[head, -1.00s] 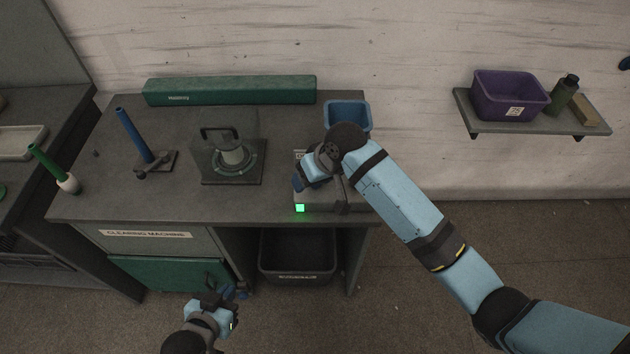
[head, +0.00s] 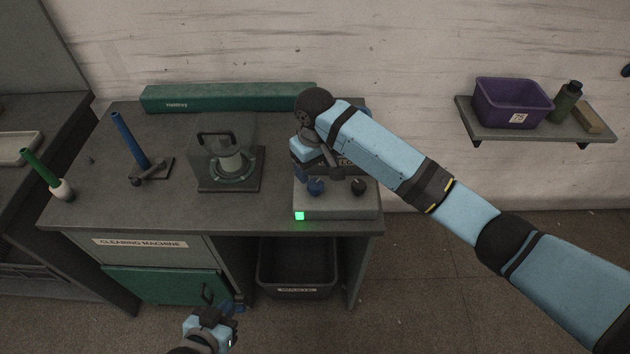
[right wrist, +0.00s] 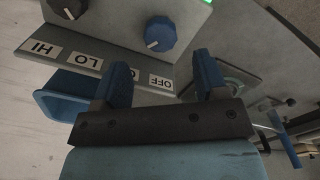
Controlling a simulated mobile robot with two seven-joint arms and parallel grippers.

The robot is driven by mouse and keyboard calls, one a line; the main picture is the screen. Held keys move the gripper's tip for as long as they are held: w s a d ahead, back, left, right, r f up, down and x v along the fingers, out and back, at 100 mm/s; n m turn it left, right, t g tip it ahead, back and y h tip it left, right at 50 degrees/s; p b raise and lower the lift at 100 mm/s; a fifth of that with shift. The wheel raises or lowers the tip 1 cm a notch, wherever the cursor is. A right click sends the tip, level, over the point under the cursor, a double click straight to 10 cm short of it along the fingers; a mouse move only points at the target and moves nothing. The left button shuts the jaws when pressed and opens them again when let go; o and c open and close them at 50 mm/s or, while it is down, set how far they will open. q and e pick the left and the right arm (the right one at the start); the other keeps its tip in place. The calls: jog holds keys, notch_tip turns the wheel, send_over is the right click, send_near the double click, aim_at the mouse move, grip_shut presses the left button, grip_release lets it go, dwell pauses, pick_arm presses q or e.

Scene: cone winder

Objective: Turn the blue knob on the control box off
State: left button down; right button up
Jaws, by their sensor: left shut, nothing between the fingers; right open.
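The control box (head: 340,208) sits at the table's right front, with a blue knob (head: 316,187), a black knob (head: 358,187) and a lit green lamp (head: 299,215). My right gripper (head: 303,179) is open beside and above the blue knob. In the right wrist view the blue knob (right wrist: 160,33) lies just beyond my open fingertips (right wrist: 163,66), not gripped. Its white mark points down-left, to the left of the OFF label (right wrist: 161,82); a label there is mostly hidden by a finger. My left gripper (head: 235,308) is shut and empty, low in front of the table.
A clear-covered device (head: 228,155) and a blue peg on a stand (head: 130,138) stand left of the box. A long green case (head: 228,97) lies at the back. A blue bin (right wrist: 62,92) shows by the label plate. A black waste bin (head: 297,270) is below.

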aim_at(315, 184)
notch_tip(315, 184, down, 6)
jog(key=shift+r, duration=0.15)
jog(key=c, duration=0.9)
jog(key=shift+c, duration=0.2)
